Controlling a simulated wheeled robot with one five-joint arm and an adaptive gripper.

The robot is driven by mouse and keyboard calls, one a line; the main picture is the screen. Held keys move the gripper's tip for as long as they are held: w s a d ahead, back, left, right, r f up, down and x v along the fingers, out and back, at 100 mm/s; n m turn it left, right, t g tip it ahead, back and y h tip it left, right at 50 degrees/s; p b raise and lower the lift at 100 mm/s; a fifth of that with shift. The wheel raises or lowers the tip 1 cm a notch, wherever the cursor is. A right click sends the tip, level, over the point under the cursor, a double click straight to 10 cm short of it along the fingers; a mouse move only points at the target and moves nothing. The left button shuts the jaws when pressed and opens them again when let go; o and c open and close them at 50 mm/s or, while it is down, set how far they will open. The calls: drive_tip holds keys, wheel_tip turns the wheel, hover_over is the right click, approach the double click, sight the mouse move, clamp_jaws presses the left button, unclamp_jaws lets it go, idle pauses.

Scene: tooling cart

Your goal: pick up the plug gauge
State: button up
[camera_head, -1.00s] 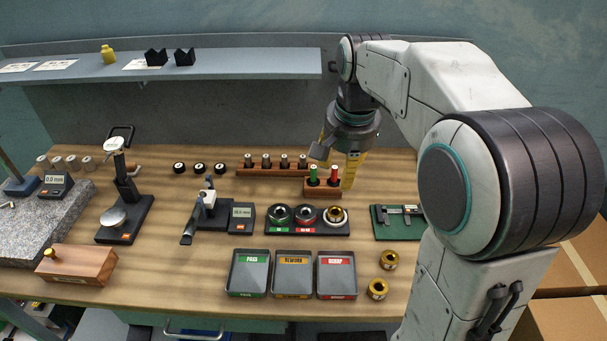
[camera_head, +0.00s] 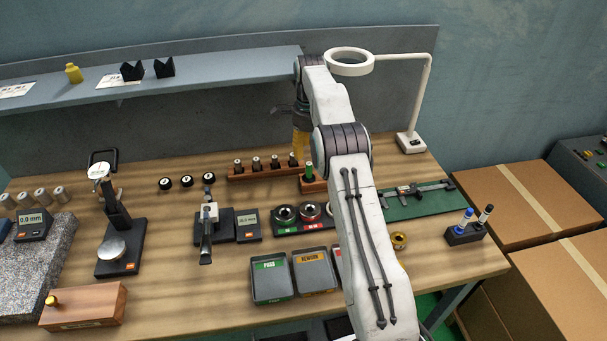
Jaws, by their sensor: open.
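A small wooden block (camera_head: 312,186) stands right of center on the bench and holds a green-handled gauge (camera_head: 309,171) upright. The red-handled one beside it is hidden behind my arm. A longer wooden rack (camera_head: 240,175) just behind holds several dark-topped upright pins (camera_head: 256,163). I cannot tell for sure which of these is the plug gauge. My gripper (camera_head: 299,148), with yellow fingers, is open above and behind the racks, partly hidden by my arm. Nothing shows in it.
Ring gauges (camera_head: 285,214) sit on a black base in front. A green mat with a caliper (camera_head: 425,190), a pen holder (camera_head: 464,236) and a ring-headed lamp (camera_head: 349,62) are to the right. Sorting trays (camera_head: 273,285) are near the front edge. A shelf (camera_head: 210,70) hangs behind.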

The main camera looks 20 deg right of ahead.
sight(309, 164)
drive_tip(key=shift+w+f+b, duration=0.1)
drive_tip(key=shift+f+b, duration=0.25)
drive_tip(key=shift+f, duration=1)
drive_tip(key=shift+d+f, duration=0.1)
drive_tip(key=shift+f, duration=2.45)
drive_tip(key=shift+c, duration=0.3)
clamp_jaws()
